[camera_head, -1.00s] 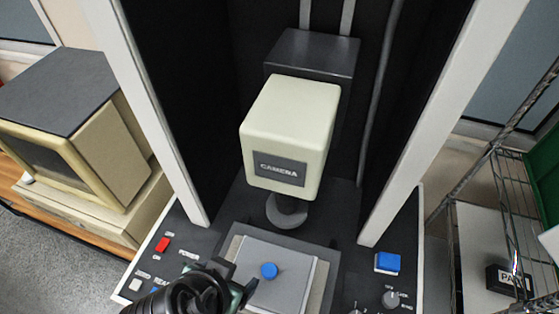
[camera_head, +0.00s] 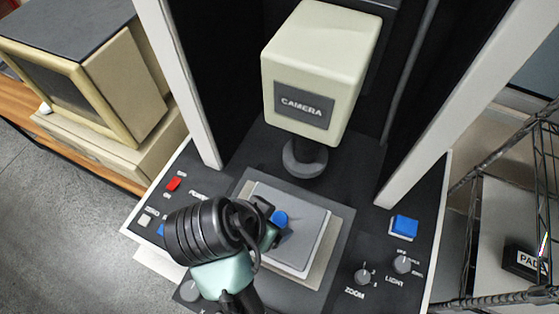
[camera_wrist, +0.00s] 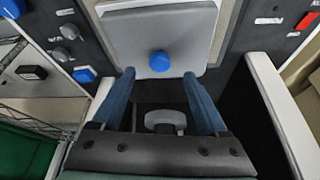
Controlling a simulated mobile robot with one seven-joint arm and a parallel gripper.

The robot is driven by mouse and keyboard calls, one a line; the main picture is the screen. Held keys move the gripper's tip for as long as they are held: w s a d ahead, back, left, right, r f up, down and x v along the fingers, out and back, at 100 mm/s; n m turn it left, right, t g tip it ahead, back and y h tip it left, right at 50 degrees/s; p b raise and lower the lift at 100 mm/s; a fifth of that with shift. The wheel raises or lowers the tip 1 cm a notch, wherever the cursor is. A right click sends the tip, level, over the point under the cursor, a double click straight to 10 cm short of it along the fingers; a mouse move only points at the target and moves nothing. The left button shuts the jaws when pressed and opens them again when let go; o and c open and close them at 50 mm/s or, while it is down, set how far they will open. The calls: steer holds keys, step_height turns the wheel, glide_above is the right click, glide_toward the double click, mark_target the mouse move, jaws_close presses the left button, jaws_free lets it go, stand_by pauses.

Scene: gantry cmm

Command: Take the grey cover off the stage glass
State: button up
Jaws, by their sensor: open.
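The grey cover (camera_head: 306,222) is a flat square plate with a blue knob (camera_head: 281,218) on top. It lies on the stage under the camera head of the machine. A pale rim of the stage (camera_head: 322,262) shows around it; any glass beneath is hidden. In the wrist view the cover (camera_wrist: 190,25) is at the top, with its blue knob (camera_wrist: 160,61) between the lines of the two fingers. My gripper (camera_wrist: 158,78) is open and empty, its fingertips close to the knob on either side. In the head view my gripper (camera_head: 268,220) reaches the knob from the left and partly hides the cover.
The cream camera housing (camera_head: 322,65) and its lens (camera_head: 305,158) hang just behind the cover. White columns stand left (camera_head: 180,80) and right (camera_head: 450,110). The panel holds a blue button (camera_head: 404,226), a zoom knob (camera_head: 364,274) and a red switch (camera_head: 174,184). A wire rack (camera_head: 540,200) stands at right.

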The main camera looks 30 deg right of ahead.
mark_target(279, 219)
steer(key=shift+w+d+f+p, duration=0.1)
steer(key=shift+d+f+p, duration=0.2)
steer(key=shift+f, duration=0.15)
steer(key=p+x, duration=0.1)
steer(key=x, duration=0.3)
steer(key=shift+w+d+f, duration=0.1)
steer(key=shift+d+f, duration=0.05)
steer(key=shift+c, duration=0.2)
jaws_close()
